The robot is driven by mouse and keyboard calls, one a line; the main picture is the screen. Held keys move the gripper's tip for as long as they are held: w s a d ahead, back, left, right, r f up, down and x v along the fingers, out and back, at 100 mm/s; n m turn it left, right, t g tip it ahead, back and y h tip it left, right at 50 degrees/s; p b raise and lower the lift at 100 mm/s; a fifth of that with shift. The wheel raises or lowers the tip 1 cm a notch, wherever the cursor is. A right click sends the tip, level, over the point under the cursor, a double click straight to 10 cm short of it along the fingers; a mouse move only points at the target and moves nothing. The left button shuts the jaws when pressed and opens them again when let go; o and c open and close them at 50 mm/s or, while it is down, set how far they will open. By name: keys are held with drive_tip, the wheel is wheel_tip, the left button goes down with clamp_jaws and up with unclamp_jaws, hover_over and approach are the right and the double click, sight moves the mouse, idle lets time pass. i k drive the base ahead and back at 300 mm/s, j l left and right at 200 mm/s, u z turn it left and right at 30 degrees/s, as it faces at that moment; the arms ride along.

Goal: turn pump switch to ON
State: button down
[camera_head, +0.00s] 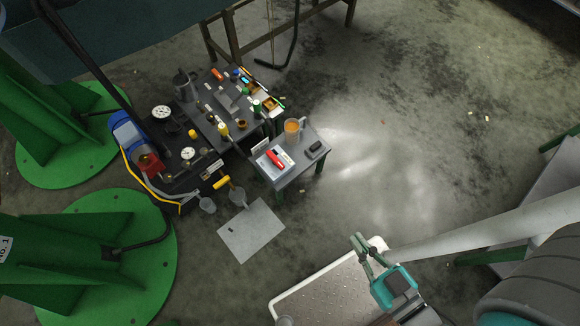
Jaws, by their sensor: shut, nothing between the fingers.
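A machine that looks like the pump stands left of centre, with a blue motor (126,133) and a red block (150,164) on a dark base. Two round white gauges, an upper gauge (161,112) and a lower gauge (188,154), sit beside it. I cannot make out which part is the pump switch or how it is set; it is too small or hidden. My gripper (359,239), green-fingered with a teal body, is at the lower right over a pale tray-like platform. It is shut and empty, well apart from the pump.
A dark bench (240,104) with several small tools and a small grey table (308,171) with an orange mug (292,131) stand right of the pump. Large green round bases (150,285) flank the left. A pale sheet (252,232) lies on the floor. Open floor spreads centre right.

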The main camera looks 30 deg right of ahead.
sight(276, 161)
drive_tip(key=k+j+z, duration=0.15)
drive_tip(key=i+l+u, duration=0.25)
drive_tip(key=i+l, duration=0.2)
drive_tip(key=i, duration=0.2)
drive_tip(key=i+l+u, duration=0.25)
drive_tip(key=i+l, duration=0.3)
drive_tip(key=k+j, duration=0.1)
drive_tip(key=j, duration=0.85)
drive_tip(key=i+z, duration=0.05)
